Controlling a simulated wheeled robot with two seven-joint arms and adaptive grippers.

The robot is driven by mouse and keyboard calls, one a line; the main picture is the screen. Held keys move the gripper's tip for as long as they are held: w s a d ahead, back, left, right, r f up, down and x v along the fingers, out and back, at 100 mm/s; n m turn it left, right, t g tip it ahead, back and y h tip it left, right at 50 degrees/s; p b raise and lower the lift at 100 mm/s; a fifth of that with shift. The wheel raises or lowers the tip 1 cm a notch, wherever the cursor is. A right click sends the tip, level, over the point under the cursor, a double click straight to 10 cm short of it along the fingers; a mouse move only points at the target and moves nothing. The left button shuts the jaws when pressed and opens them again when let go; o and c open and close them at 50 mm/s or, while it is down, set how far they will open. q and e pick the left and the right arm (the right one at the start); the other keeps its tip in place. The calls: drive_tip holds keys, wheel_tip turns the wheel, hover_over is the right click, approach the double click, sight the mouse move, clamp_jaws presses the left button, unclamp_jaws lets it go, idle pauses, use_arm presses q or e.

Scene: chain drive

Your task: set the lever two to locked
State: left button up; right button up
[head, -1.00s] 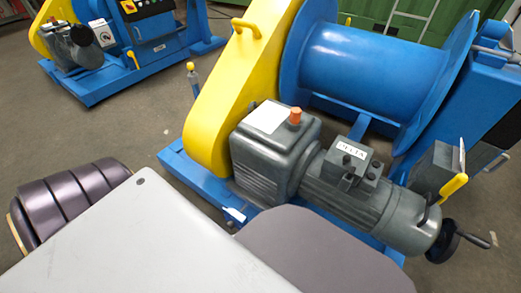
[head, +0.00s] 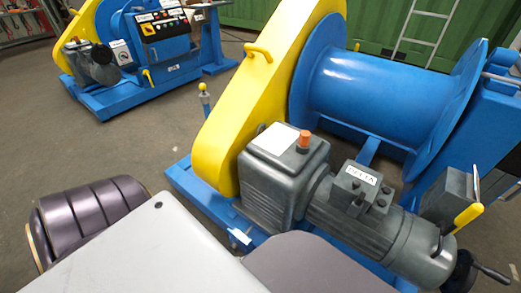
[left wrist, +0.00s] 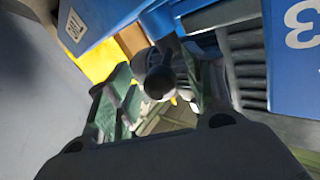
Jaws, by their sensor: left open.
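My left gripper (left wrist: 152,88) is open in the left wrist view, with its fingers apart. A dark round-ended rod (left wrist: 160,82) shows in the space between the fingers; I cannot tell whether they touch it or what it belongs to. In the head view, a yellow-handled lever (head: 468,214) stands beside the motor at right. Another upright lever with a yellow knob (head: 204,90) stands left of the yellow guard. I cannot tell which is lever two, and no lock marking is readable. Neither gripper shows in the head view.
The blue drum (head: 375,85), yellow guard (head: 243,95) and grey gearbox (head: 280,170) fill the centre and right. A second blue machine (head: 165,50) stands at back left. A blue panel marked 3 (left wrist: 295,60) is close to my left gripper. Floor (head: 130,145) is open between the machines.

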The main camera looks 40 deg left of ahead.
use_arm(q)
drive_tip(key=shift+s+a, duration=0.1)
drive_tip(key=v, duration=1.1)
drive_tip(key=shift+s+a, duration=0.25)
drive_tip(key=shift+s, duration=0.1)
